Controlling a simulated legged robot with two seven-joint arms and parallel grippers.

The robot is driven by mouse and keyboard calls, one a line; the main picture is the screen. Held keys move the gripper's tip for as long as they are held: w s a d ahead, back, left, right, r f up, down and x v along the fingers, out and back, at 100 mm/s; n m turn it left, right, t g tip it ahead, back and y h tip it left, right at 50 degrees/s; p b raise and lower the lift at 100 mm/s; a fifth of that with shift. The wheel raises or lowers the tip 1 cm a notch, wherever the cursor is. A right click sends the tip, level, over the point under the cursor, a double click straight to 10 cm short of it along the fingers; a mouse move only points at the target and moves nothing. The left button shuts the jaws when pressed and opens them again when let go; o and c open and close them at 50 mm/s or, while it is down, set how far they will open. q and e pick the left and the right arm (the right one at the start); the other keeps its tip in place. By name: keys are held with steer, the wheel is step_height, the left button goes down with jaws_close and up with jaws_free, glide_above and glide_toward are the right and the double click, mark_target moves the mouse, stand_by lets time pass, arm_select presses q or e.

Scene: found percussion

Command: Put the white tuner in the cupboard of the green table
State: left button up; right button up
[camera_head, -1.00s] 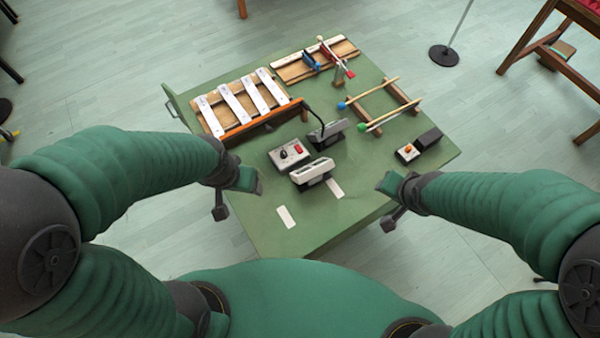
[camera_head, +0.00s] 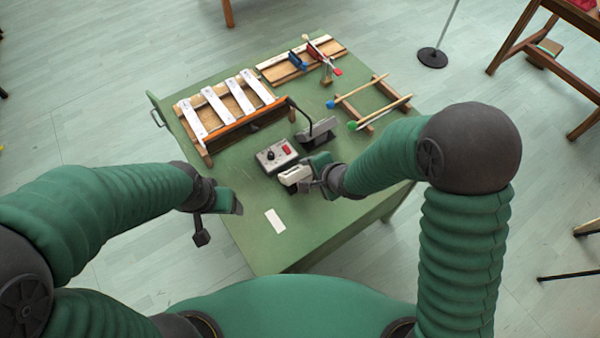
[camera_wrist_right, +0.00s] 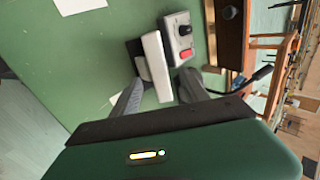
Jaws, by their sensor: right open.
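The white tuner (camera_head: 294,176), a pale slab on a dark stand, stands on the green table (camera_head: 250,258). My right gripper (camera_head: 314,174) is right at it and partly covers it. In the right wrist view the tuner (camera_wrist_right: 155,66) reaches between the two spread fingers of my right gripper (camera_wrist_right: 160,92); I cannot tell whether they touch it. A green door with a handle (camera_head: 157,117) sticks out at the table's left edge; the cupboard's inside is hidden. My left gripper (camera_head: 230,205) is at the table's left front edge, its jaws unclear.
A grey box with a red switch (camera_head: 276,155) stands close behind the tuner, beside a dark stand with a cable (camera_head: 316,132). A xylophone-like frame (camera_head: 232,104) fills the back left. Mallets on a wooden frame (camera_head: 368,104) lie right. A white card (camera_head: 274,221) lies on clear tabletop.

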mark_target(307, 171)
steer(key=x, duration=0.2)
steer(key=d+x, duration=0.1)
steer(key=x, duration=0.1)
steer(key=shift+f, duration=0.2)
steer(key=shift+w+a+f, duration=0.3)
steer(key=shift+w+f, duration=0.05)
steer(key=shift+s+a+r, duration=0.1)
steer(key=shift+a, duration=0.05)
steer(key=c, duration=0.4)
jaws_close()
